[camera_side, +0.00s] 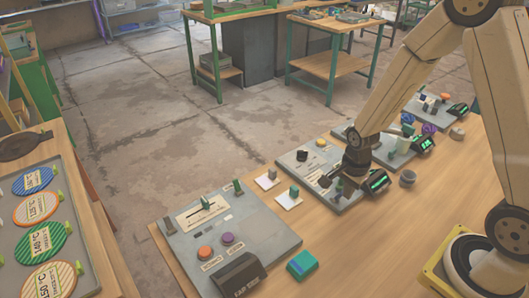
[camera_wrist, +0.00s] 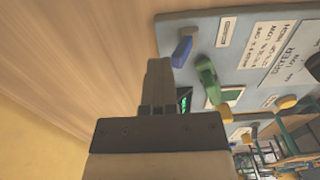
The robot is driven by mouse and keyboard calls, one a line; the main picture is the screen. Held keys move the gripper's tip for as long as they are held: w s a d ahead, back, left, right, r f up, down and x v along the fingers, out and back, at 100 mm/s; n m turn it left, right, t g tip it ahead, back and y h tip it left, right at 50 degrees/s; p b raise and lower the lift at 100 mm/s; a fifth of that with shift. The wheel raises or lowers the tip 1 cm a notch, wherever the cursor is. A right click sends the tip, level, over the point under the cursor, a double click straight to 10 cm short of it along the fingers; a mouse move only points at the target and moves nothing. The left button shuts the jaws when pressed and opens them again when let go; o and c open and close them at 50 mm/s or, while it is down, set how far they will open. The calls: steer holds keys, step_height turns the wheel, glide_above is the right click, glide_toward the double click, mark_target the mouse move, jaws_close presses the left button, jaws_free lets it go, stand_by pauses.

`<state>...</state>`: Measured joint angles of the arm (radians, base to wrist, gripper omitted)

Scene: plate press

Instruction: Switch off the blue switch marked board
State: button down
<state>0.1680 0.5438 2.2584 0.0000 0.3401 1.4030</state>
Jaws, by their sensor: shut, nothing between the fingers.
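A blue switch (camera_wrist: 181,50) stands up from a grey panel (camera_wrist: 262,100) in the wrist view. A small label plate (camera_wrist: 224,30) lies to its right, its words too small to read. My gripper (camera_wrist: 159,68) is shut and empty. Its fingertips are just left of and below the blue switch in the picture, with a narrow gap seen between them. A green lever (camera_wrist: 206,80) stands to the right of my fingers on the same panel. In the side view my gripper (camera_side: 326,182) is low at the front part of a grey panel (camera_side: 298,158); the blue switch cannot be made out there.
A lit green display (camera_side: 377,181) is close beside my gripper. Bare bench (camera_wrist: 90,50) lies left of my fingers in the wrist view.

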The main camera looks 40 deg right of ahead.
steer(key=shift+w, duration=1.35)
steer(key=shift+r, duration=0.1)
steer(key=shift+s+r, duration=0.2)
steer(key=shift+r, duration=0.95)
steer(key=shift+s+r, duration=0.25)
steer(key=shift+r, duration=0.85)
steer(key=shift+s+r, duration=0.2)
steer(key=shift+r, duration=0.95)
steer(key=shift+a, duration=0.1)
steer(key=s+a+r+n+t, duration=0.2)
steer(key=s+a+n, duration=0.3)
steer(key=n, duration=1.3)
steer(key=shift+s+a+r+t, duration=0.15)
steer(key=shift+s+r+t, duration=0.2)
steer(key=shift+r, duration=0.55)
